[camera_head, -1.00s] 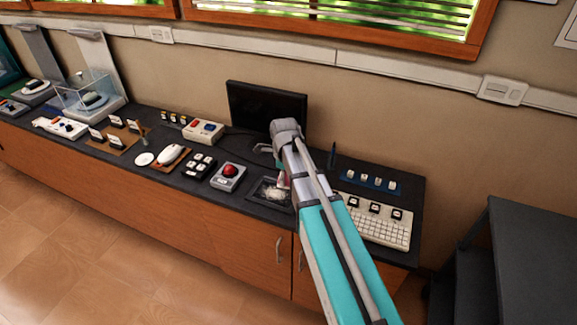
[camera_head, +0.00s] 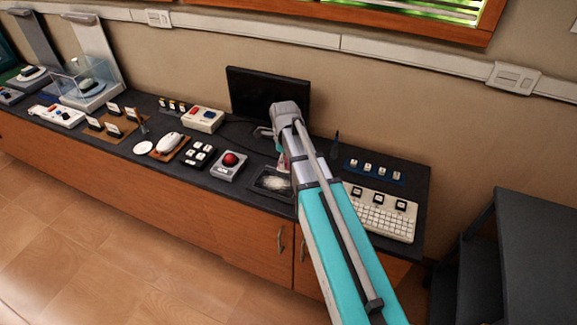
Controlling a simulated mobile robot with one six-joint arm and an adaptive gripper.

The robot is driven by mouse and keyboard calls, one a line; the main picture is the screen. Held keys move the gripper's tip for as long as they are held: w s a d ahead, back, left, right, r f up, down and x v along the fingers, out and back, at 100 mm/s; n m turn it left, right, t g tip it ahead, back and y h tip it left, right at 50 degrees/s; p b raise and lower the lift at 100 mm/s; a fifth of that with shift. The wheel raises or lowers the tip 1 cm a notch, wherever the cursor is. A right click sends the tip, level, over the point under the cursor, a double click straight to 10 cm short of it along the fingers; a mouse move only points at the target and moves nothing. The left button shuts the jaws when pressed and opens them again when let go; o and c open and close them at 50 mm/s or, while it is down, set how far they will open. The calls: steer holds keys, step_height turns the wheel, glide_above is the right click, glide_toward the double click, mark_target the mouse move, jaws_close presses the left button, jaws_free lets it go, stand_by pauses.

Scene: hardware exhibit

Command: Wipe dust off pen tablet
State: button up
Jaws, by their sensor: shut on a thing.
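The pen tablet (camera_head: 272,184) is a flat dark slab near the front edge of the dark counter, just right of the red trackball. A pale, whitish dust patch covers much of its surface. My arm covers its right edge. My gripper (camera_head: 282,160) is just behind the tablet, in front of the monitor, and mostly hidden by my arm. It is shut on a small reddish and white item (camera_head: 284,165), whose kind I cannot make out. I cannot tell whether this item touches the tablet.
A black monitor (camera_head: 267,95) stands behind. A white keyboard (camera_head: 385,216) and blue strip (camera_head: 374,171) are right of my arm. A dark pen-like upright (camera_head: 336,145) stands behind it.

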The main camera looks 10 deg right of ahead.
steer(key=shift+w+d+f+b, duration=0.15)
steer(key=shift+d+f+b, duration=0.25)
steer(key=shift+f+b, duration=0.35)
steer(key=shift+w+d+f+b, duration=0.1)
steer(key=shift+d+f+b, duration=0.35)
steer(key=shift+f, duration=0.4)
steer(key=shift+a, duration=0.15)
